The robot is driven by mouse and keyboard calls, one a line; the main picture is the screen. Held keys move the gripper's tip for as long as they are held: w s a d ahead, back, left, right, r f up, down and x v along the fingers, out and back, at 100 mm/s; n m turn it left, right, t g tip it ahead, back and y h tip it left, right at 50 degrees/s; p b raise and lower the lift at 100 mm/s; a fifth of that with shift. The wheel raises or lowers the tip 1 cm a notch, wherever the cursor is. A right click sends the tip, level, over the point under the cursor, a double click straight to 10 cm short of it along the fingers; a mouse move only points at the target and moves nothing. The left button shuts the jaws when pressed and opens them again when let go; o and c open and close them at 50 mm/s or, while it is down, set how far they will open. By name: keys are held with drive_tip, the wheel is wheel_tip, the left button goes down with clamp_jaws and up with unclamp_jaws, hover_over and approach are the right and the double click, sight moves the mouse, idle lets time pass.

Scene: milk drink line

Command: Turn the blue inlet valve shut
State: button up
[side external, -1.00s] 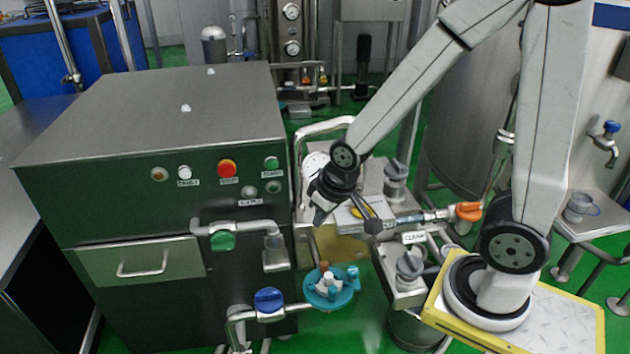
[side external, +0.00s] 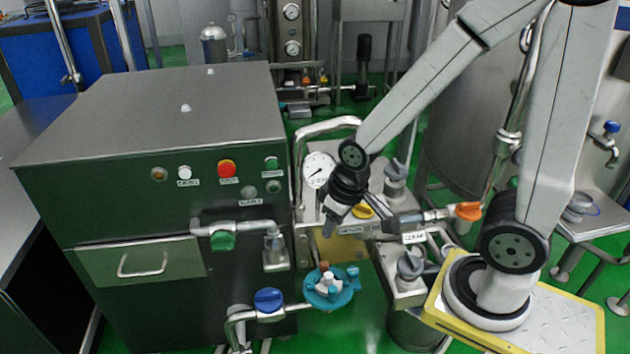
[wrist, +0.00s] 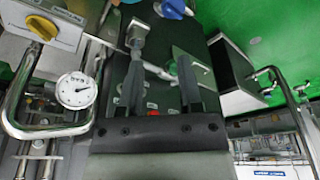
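The blue inlet valve (side external: 268,300) is a round blue handle on a steel pipe at the front, low beside the green cabinet, in the side external view. A blue handle (wrist: 173,8), probably the same valve, is cut by the top edge of the wrist view. My gripper (side external: 358,225) is above and to the right of the valve, well apart from it. In the wrist view its two dark fingers (wrist: 160,78) stand apart with nothing between them.
A teal fitting (side external: 328,288) sits just right of the valve. A green-handled valve (side external: 222,241) and pipe stick out of the cabinet (side external: 150,150). A pressure gauge (side external: 319,170), yellow knob (side external: 363,211) and orange handle (side external: 468,211) surround my gripper.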

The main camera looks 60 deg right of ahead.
drive_tip(key=w, duration=0.1)
drive_tip(key=n+g, duration=0.3)
drive_tip(key=n, duration=0.6)
hover_over(268, 294)
wheel_tip(268, 294, down, 24)
drive_tip(key=shift+r, duration=0.25)
drive_tip(key=shift+f, duration=0.6)
drive_tip(key=shift+f, duration=0.1)
drive_tip(key=shift+f, duration=3.75)
clamp_jaws()
